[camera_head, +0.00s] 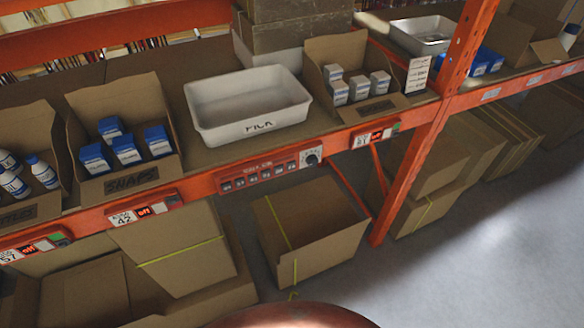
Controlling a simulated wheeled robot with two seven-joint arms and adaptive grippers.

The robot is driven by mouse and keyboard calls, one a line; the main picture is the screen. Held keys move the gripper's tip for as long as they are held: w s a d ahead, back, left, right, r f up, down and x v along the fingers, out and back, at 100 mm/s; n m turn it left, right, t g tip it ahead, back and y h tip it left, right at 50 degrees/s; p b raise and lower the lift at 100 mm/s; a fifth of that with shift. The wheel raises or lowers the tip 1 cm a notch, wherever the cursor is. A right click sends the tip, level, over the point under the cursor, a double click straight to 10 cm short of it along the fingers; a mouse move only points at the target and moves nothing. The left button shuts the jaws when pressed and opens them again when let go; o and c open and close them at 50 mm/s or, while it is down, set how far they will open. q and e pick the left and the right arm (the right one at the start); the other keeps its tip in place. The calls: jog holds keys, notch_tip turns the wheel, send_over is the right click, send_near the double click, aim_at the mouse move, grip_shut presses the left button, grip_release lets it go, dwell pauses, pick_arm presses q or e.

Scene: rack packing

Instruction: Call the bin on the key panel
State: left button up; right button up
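The key panel (260,176) is a red strip on the front edge of the orange shelf, near the middle of the view. It carries a row of several small dark keys with light marks, too small to read. A black dial on a white plate (312,158) sits at the right end of the row. Above the panel, a white bin (246,132) labelled "PICK" stands on the shelf and looks empty. Neither of my grippers is in view.
Cartons of blue-and-white boxes (122,185), white boxes (379,103) and bottles (30,213) flank the bin. Shelf-edge displays include one reading 42 (144,212). An orange upright (436,125) stands right of the panel. An open cardboard box (325,250) sits below; grey floor (480,265) is clear at right.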

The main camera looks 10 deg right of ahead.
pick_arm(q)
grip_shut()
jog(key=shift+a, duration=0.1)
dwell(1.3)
